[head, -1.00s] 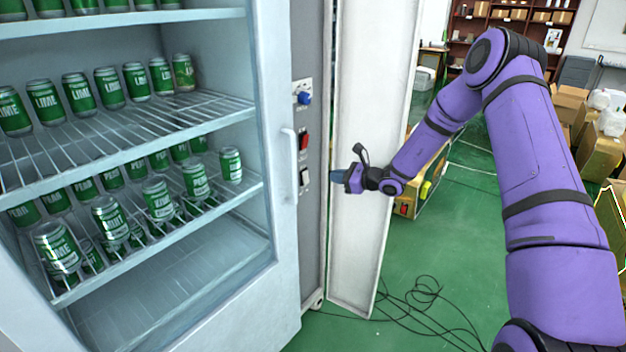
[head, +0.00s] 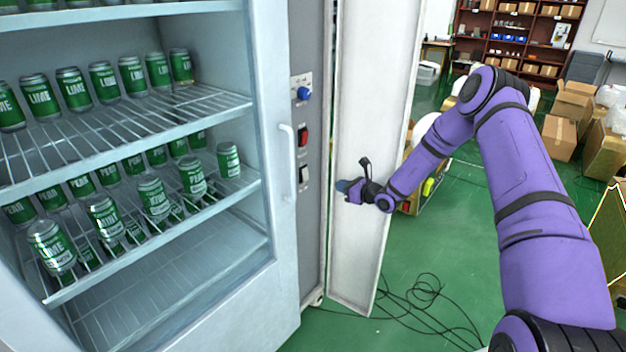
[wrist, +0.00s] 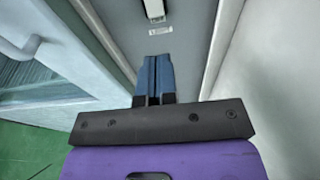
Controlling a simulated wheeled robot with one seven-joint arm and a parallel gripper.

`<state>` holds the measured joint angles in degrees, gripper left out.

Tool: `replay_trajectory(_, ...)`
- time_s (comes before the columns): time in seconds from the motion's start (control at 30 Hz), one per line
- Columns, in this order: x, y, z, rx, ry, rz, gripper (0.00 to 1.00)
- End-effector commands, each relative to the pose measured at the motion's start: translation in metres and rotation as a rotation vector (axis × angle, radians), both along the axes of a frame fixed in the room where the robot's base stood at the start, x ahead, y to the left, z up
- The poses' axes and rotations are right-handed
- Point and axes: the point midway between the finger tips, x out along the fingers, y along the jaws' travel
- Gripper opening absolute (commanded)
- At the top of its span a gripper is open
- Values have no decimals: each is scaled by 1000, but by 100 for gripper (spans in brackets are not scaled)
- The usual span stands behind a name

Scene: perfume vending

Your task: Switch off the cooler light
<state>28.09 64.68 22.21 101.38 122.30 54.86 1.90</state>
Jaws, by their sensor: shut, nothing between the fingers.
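The cooler (head: 275,215) stands open-fronted at left in the head view. Its grey side panel holds a blue knob (head: 303,93), a red switch (head: 303,136) below it, and a black-and-white rocker switch (head: 304,175) lowest. Their labels are too small to read, so I cannot tell which one is for the light. My gripper (head: 342,186) is right of the lowest switch, apart from the panel. In the wrist view its blue fingers (wrist: 153,79) are together and empty, pointing along the grey panel. A switch (wrist: 154,8) is partly cut off at the top edge, above a small label.
A white open door (head: 365,120) stands upright just behind and right of my gripper. A vertical handle (head: 288,160) sits on the cooler's front edge. Green cans (head: 155,197) fill the wire shelves. Black cables (head: 425,295) lie on the green floor. Boxes stand at right.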

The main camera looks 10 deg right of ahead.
Motion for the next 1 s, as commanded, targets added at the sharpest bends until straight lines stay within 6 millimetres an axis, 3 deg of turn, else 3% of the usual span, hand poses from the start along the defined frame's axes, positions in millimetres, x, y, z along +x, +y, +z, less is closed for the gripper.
replay_trajectory(0.6,84,62,-18,0,-1,1,0)
replay_trajectory(1.0,106,77,-23,0,0,0,0)
